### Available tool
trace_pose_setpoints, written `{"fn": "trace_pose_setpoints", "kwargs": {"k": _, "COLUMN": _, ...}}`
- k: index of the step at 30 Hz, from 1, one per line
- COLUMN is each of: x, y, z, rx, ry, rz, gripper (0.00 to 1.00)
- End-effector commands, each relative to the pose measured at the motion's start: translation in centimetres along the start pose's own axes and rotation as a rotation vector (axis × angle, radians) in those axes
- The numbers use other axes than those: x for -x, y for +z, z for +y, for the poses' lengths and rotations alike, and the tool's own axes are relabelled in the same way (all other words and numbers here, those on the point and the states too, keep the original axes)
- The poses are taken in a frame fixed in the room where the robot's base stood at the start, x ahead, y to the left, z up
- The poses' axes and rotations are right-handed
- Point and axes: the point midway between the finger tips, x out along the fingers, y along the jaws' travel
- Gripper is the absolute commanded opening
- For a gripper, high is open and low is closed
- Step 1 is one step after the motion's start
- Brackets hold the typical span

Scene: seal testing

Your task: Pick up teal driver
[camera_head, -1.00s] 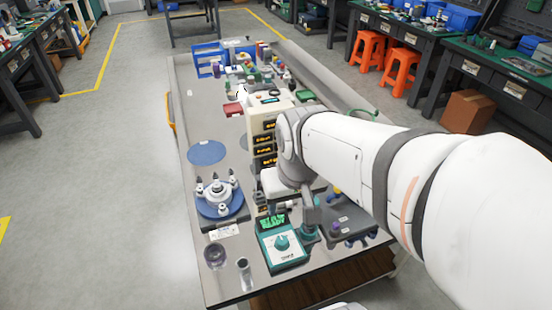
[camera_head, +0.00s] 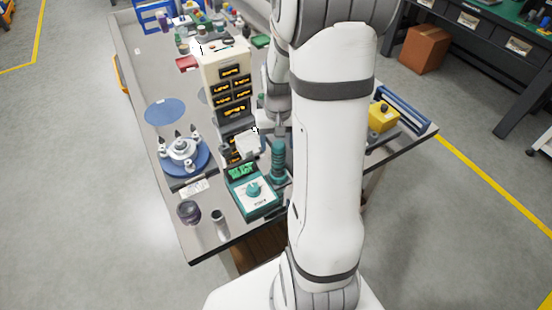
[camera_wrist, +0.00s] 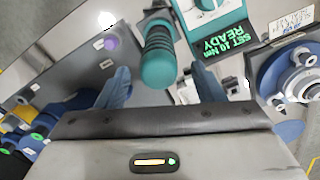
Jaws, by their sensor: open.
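The teal driver (camera_head: 278,160) stands upright beside a teal box with a dial, at the near part of the bench in the head view. In the wrist view its ribbed round teal handle (camera_wrist: 158,55) shows at the upper middle. My gripper (camera_wrist: 162,88) is open and empty, with one finger to each side of the handle's end in the picture. In the head view my gripper (camera_head: 279,130) is just above the driver, partly hidden by my arm. I cannot tell whether the fingers touch the handle.
The teal tester (camera_head: 252,190), its display reading READY, stands close left of the driver. A drawer cabinet (camera_head: 226,85) rises behind it. A blue round fixture (camera_head: 182,157) and a dark cup (camera_head: 189,211) lie left. A yellow block (camera_head: 382,115) sits right.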

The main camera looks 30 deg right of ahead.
Motion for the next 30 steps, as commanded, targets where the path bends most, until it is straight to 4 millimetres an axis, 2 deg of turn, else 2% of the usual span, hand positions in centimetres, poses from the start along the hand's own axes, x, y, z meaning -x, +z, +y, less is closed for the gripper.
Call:
{"fn": "trace_pose_setpoints", "kwargs": {"k": 9, "x": -4.3, "y": 0.5, "z": 0.1, "rx": 0.002, "ry": 0.000, "rz": -0.004, "gripper": 0.62}}
{"fn": "trace_pose_setpoints", "kwargs": {"k": 18, "x": -4.8, "y": 0.4, "z": 0.1, "rx": 0.002, "ry": 0.000, "rz": 0.000, "gripper": 0.62}}
{"fn": "trace_pose_setpoints", "kwargs": {"k": 30, "x": -4.8, "y": 0.4, "z": 0.0, "rx": 0.003, "ry": 0.000, "rz": 0.000, "gripper": 0.30}}
